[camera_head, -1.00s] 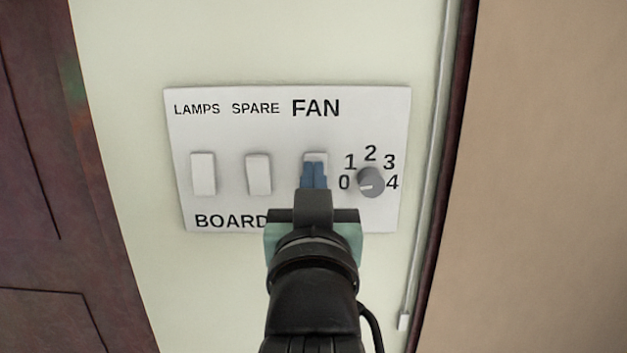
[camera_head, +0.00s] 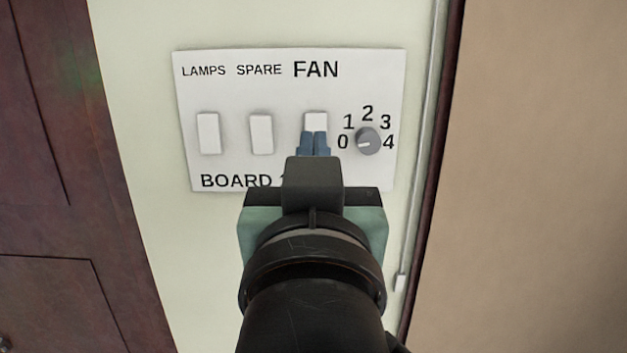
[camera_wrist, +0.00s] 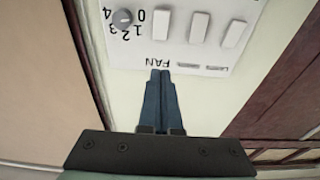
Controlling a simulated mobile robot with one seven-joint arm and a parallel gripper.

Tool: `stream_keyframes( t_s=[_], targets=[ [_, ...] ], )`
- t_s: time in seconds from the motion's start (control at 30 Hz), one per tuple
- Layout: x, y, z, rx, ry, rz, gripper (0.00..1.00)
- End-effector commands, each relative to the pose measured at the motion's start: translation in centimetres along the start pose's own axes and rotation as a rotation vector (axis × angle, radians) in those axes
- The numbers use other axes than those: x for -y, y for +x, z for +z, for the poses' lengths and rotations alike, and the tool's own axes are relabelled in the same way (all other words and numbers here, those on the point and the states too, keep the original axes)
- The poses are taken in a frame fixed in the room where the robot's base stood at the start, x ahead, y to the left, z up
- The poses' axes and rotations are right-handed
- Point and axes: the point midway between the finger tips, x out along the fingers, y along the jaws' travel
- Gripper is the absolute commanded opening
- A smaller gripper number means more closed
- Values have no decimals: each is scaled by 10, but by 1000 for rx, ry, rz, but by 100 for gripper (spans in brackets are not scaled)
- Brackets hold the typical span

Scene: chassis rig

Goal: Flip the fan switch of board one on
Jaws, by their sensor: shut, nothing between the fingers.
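The white board (camera_head: 225,160), whose label begins "BOARD 1", is on the pale wall. Its fan switch (camera_head: 316,120) is a white rocker under the word FAN; its lower part is hidden behind my fingertips in the head view. My gripper (camera_head: 314,136) is shut and empty, its blue fingers pointing at the board. The wrist view is upside down: the fan switch (camera_wrist: 162,25) shows whole there, and the shut fingertips (camera_wrist: 161,71) appear apart from it, by the FAN label. I cannot tell which way the rocker is tilted.
The lamps switch (camera_head: 209,133) and spare switch (camera_head: 261,134) sit left of the fan switch. A grey dial (camera_head: 368,141) numbered 0 to 4 sits close on its right. A dark brown door (camera_head: 60,200) is at left, a beige surface (camera_head: 540,170) at right.

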Motion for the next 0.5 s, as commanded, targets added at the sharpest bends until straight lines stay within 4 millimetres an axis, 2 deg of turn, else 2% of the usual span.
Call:
stream_keyframes(
  t_s=[0.03, 0.2, 0.5],
  targets=[
    [0, -4, 4, -7, 0, 0, 0],
    [0, -13, 0, -5, 0, 0, 0],
    [0, -20, -5, 0, 1, 0, 0]
  ],
)
